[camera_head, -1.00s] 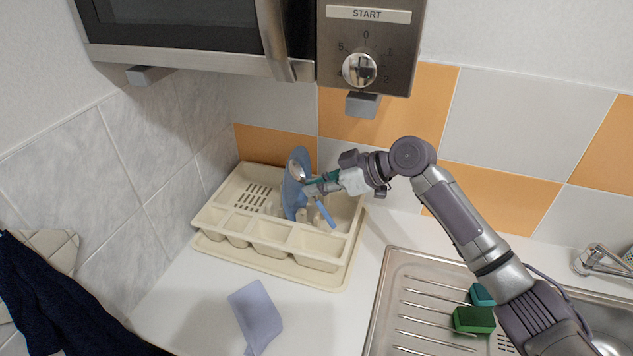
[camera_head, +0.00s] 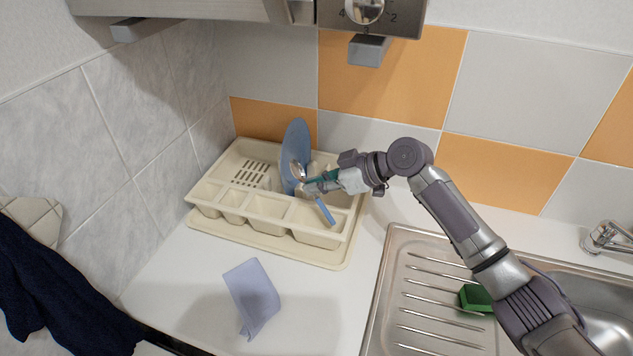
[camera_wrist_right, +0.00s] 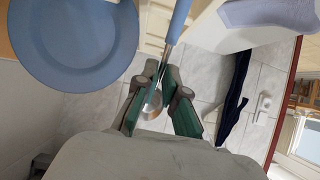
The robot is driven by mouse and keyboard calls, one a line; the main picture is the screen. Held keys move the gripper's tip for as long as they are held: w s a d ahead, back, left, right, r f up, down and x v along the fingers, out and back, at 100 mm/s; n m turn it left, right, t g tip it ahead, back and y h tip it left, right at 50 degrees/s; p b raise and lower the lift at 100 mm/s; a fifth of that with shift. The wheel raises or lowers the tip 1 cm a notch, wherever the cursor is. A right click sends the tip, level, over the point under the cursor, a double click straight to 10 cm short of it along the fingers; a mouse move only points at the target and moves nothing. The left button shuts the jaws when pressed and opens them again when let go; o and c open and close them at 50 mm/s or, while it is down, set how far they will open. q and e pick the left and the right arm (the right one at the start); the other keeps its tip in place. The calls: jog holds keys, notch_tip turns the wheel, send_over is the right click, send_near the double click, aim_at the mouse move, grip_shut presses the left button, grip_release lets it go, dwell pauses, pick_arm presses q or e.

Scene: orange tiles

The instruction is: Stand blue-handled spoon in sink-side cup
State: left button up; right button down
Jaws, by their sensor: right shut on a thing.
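My right gripper (camera_head: 314,187) is shut on the blue-handled spoon (camera_head: 325,211) over the right part of the cream dish rack (camera_head: 258,239). The spoon is tilted. Its metal bowl is at the upper left beside the blue plate, and its blue handle slants down to the right. In the right wrist view the spoon (camera_wrist_right: 178,22) passes between the fingertips (camera_wrist_right: 158,90). No separate cup shows; the rack has a front row of cup-like compartments, the one nearest the sink (camera_head: 318,240) being below the handle. My left gripper is not in view.
A blue plate (camera_head: 295,148) stands upright in the rack, close to my gripper; it also shows in the wrist view (camera_wrist_right: 75,40). A lilac cloth (camera_head: 252,294) lies on the counter. The sink (camera_head: 395,280) with a green sponge (camera_head: 474,298) is to the right.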

aim_at(317, 202)
jog(key=shift+f+b, duration=1.6)
jog(key=shift+f, duration=0.7)
jog(key=c, duration=1.2)
grip_release()
jog(key=v, duration=1.2)
